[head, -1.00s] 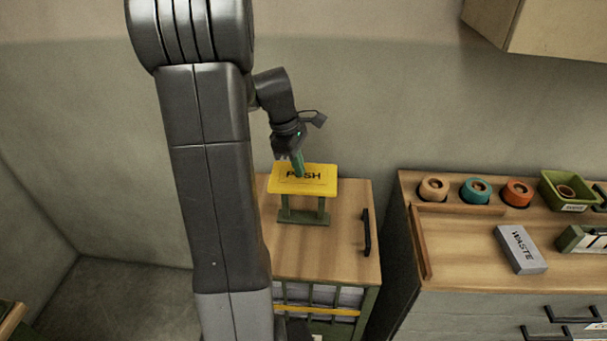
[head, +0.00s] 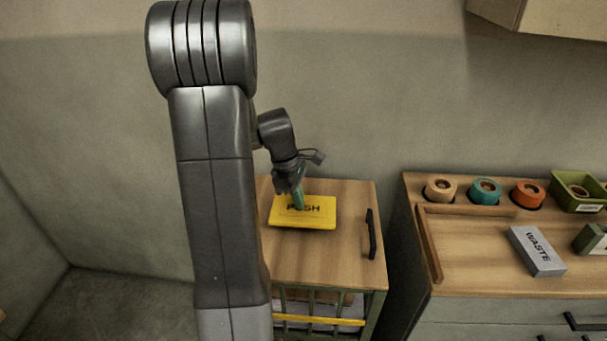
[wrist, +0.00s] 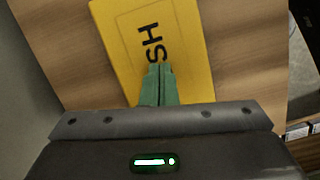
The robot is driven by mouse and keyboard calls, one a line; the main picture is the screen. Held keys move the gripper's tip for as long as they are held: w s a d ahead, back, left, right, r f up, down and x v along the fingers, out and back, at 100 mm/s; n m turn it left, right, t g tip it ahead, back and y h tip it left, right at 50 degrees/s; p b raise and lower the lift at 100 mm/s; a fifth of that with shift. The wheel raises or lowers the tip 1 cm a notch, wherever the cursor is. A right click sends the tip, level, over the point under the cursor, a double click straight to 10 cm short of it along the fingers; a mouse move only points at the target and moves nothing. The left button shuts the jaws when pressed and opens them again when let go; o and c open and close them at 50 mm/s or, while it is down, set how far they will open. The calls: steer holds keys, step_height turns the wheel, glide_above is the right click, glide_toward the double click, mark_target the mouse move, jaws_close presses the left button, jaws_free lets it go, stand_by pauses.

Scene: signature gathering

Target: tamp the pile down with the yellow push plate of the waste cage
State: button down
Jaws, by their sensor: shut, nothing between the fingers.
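The yellow push plate (head: 318,213), marked PUSH, sits low at the wooden top of the waste cage (head: 330,263). My gripper (head: 299,206) is shut and empty, its green fingertips pointing down onto the plate. In the wrist view the shut fingertips (wrist: 158,70) cover part of the lettering on the yellow plate (wrist: 190,35) and appear to touch it. My arm hides the cage's left side.
A black handle (head: 370,234) stands on the lid's right side. To the right, a wooden-topped cabinet holds coloured rings (head: 485,191), a green bin (head: 577,190) and a grey WASTE block (head: 537,251). A wall is close behind the cage.

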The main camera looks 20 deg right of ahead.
steer(key=shift+f, duration=0.35)
steer(key=shift+w+a+r+p, duration=0.25)
steer(key=shift+a+r+p, duration=0.1)
steer(key=shift+p, duration=0.2)
steer(key=shift+w+a+r+p, duration=0.3)
steer(key=shift+w+a+p, duration=0.15)
steer(key=shift+w+a, duration=0.35)
steer(key=shift+s+a, duration=0.1)
steer(key=v, duration=1.3)
steer(key=shift+r, duration=0.4)
steer(key=shift+a+f, duration=0.1)
